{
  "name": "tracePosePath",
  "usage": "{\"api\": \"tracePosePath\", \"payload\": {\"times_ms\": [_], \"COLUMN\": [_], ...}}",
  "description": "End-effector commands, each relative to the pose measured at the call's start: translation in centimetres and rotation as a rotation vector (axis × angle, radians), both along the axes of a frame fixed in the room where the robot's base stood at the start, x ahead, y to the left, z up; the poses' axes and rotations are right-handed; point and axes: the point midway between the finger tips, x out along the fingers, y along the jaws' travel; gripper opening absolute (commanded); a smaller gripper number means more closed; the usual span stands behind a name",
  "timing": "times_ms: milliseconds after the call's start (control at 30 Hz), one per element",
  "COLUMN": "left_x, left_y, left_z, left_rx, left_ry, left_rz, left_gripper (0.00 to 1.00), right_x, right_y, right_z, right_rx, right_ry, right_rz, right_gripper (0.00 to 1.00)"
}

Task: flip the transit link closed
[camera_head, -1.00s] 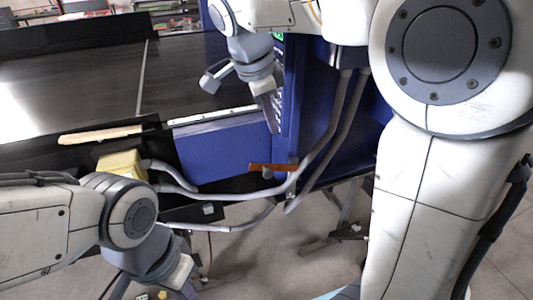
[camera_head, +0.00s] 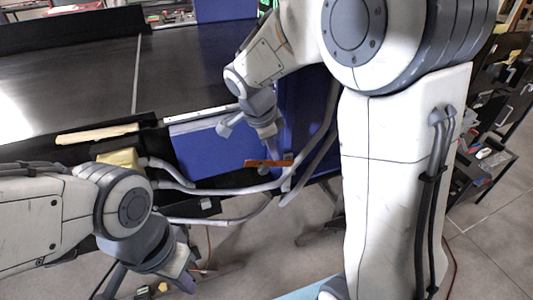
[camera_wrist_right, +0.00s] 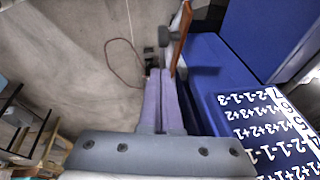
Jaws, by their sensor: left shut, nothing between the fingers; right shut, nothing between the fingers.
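The transit link appears to be the orange-brown bar (camera_head: 262,162) at the near edge of the blue housing, lying level across the head view. In the right wrist view the bar (camera_wrist_right: 181,38) stands up just beyond my fingertips, with a dark knob beside it. My right gripper (camera_head: 272,146) is shut and empty, its tips at or just above the bar; I cannot tell whether they touch. Its closed fingers (camera_wrist_right: 163,74) show in the wrist view. My left gripper (camera_head: 186,286) is shut and empty, low at the bottom left, well away from the bar.
A dark conveyor belt (camera_head: 70,75) fills the upper left. Grey hoses (camera_head: 225,190) run from a yellow box (camera_head: 122,158) past the bar. A panel printed with white numbers (camera_wrist_right: 270,130) is right of my right fingers. Open floor (camera_head: 270,255) lies in front.

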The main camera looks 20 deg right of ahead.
Motion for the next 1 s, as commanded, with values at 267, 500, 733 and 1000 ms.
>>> {"api": "tracePosePath", "payload": {"times_ms": [267,500,733,1000], "left_x": [0.0,0.0,0.0,0.0], "left_y": [0.0,0.0,0.0,0.0], "left_z": [1.2,1.2,0.9,-1.4], "left_rx": [0.000,0.000,0.000,0.000], "left_ry": [0.000,0.000,0.000,0.000], "left_rz": [-0.002,-0.002,-0.002,0.001], "left_gripper": [0.00,0.00,0.00,0.00], "right_x": [0.4,0.5,0.4,0.2], "right_y": [1.4,1.5,1.5,0.9], "right_z": [-2.2,-2.5,-2.6,-3.5], "right_rx": [0.000,0.000,-0.005,-0.060], "right_ry": [0.002,0.000,-0.001,-0.003], "right_rz": [0.003,0.002,0.001,-0.014], "right_gripper": [0.00,0.00,0.00,0.00]}}
